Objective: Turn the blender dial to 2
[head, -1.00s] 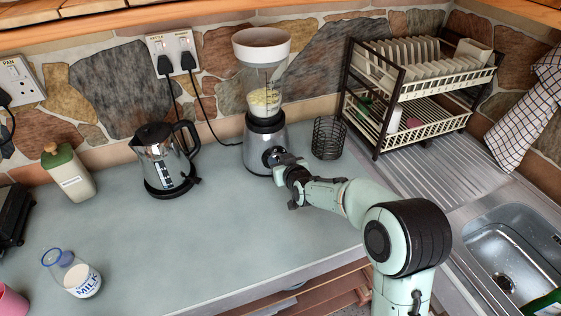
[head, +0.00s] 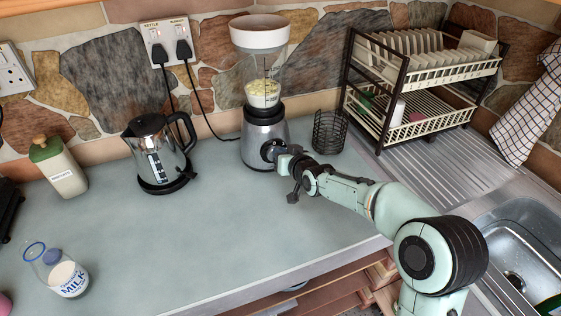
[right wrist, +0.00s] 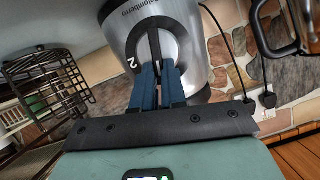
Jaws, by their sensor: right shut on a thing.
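The blender (head: 262,138) stands on the counter against the stone wall, with a silver base, a clear jug holding pale yellow contents and a white lid. My right gripper (head: 280,156) is at the front of its base, shut on the dark dial. In the right wrist view, the blue-grey fingertips (right wrist: 158,82) close on the black dial (right wrist: 155,42) from both sides. A white "2" (right wrist: 131,63) shows on the blender base beside the dial. The fingers cover part of the dial, and I cannot tell where its pointer stands. My left gripper is not in view.
A wire basket (head: 329,131) stands close to the right of the blender. A kettle (head: 158,152) is to its left. A dish rack (head: 420,75) and a sink (head: 522,245) are at the right. A milk bottle (head: 60,273) stands front left. The middle counter is clear.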

